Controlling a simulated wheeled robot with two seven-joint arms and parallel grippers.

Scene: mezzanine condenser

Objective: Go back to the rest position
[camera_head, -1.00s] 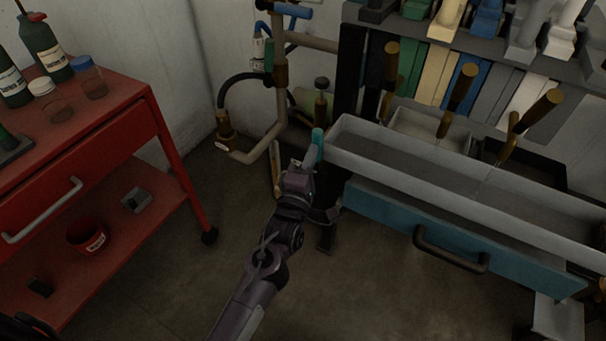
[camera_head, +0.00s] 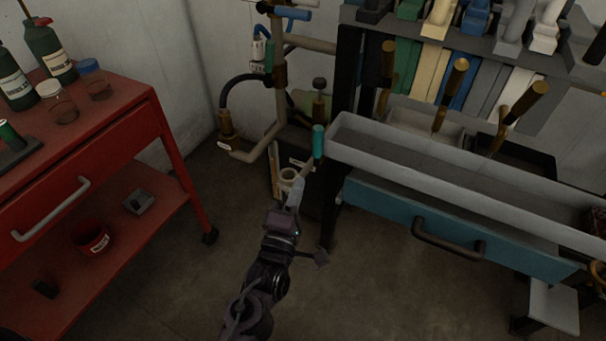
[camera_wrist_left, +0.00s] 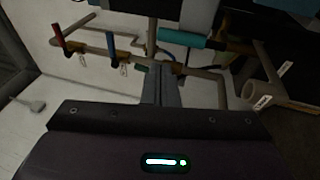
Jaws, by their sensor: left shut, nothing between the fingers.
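My left gripper (camera_head: 295,190) is in the middle of the head view, in front of the pipework and left of the workbench. Its fingers are shut with nothing between them. In the left wrist view the shut fingers (camera_wrist_left: 161,88) point towards the pipes. A teal-handled lever (camera_head: 318,142) stands just beyond the fingertips in the head view; its teal grip also shows in the left wrist view (camera_wrist_left: 185,39). The fingers look apart from it. My right gripper is not in view.
A red cart (camera_head: 150,120) with bottles and jars stands at the left. The workbench with a grey tray (camera_head: 430,180) and a blue drawer (camera_head: 385,208) fills the right. Pipes (camera_head: 280,100) rise along the back wall. The floor between cart and bench is clear.

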